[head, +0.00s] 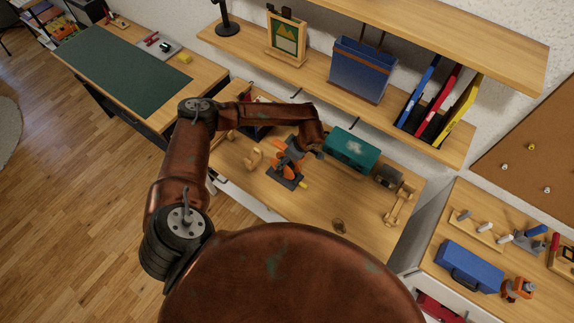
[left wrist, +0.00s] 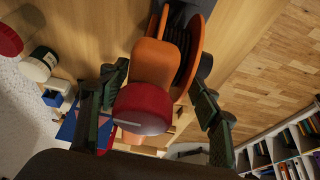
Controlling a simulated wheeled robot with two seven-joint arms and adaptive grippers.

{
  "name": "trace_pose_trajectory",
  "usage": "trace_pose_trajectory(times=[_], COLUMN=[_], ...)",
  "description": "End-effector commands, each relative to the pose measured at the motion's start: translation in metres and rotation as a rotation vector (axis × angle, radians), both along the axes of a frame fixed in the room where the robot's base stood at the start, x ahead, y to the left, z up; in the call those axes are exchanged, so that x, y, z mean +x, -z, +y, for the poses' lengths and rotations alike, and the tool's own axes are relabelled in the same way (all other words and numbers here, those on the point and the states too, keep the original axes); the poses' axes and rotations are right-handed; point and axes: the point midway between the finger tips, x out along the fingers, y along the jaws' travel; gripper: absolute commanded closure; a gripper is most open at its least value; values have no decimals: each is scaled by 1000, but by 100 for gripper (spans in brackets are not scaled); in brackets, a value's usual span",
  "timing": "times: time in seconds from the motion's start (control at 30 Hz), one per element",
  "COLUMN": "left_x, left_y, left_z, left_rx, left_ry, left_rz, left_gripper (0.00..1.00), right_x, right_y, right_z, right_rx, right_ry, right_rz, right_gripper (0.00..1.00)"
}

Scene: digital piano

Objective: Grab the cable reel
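The cable reel (head: 278,173) is orange with a dark base and stands on the wooden workbench (head: 345,232) in the head view. In the left wrist view, the cable reel (left wrist: 154,62) shows its orange body and a spool of dark cable. A red rounded piece sits at its near end, between my fingers. My left gripper (head: 297,150) is right over the reel. In the left wrist view, the left gripper (left wrist: 160,112) has its dark green fingers spread wide, one on each side of the reel, with gaps visible. My right gripper is in neither view.
A teal box (head: 351,149) and a dark cylinder (head: 388,176) stand just right of the reel. A wooden clamp-like piece (head: 399,205) is at the bench's right end. A shelf (head: 310,68) overhangs the back. The front right bench top is mostly bare.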

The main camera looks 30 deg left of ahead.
Motion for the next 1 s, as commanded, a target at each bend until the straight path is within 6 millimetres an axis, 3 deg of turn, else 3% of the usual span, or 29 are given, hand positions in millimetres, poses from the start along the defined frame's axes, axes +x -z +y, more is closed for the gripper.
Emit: trace_pose_trajectory(times=[0.8, 1.0], left_x=[0, 0], left_y=[-1, -1], left_z=[0, 0], left_rx=[0, -1], left_ry=[0, 0], left_rz=[0, 0], left_gripper=[100, 100], right_x=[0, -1], right_y=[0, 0], right_z=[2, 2], right_rx=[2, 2], right_ry=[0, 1], right_rz=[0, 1], right_gripper=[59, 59])
